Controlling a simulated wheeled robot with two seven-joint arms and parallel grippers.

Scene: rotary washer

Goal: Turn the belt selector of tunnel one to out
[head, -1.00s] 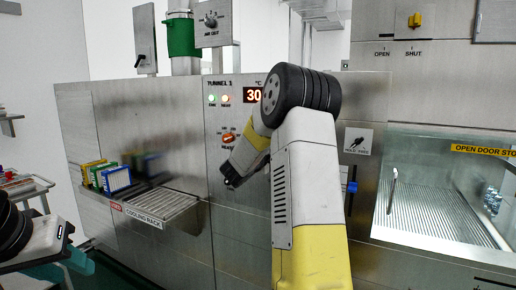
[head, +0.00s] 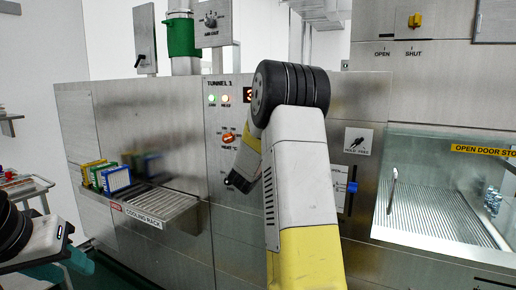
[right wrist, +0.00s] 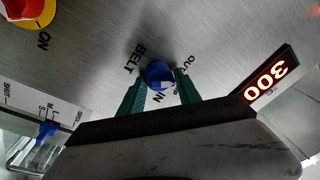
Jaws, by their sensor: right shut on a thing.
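The belt selector is a blue knob (right wrist: 160,75) on the steel panel, with BELT lettered beside it and OUT at its upper right in the right wrist view. My right gripper (right wrist: 160,88) is shut on it, one green finger on each side. A pale mark shows on the knob's lower right part; I cannot tell which setting it points to. In the head view the knob and right fingers are hidden behind my right arm. My left gripper (head: 72,264) shows only as teal parts at the lower left, away from the panel; its opening is unclear.
An orange-red switch (head: 228,138) sits above on the same panel, near the lit display (head: 247,95). The cooling rack (head: 165,205) with several coloured frames is to the left. A blue handle (head: 352,187) is right of my arm. An open bay (head: 440,205) is at the right.

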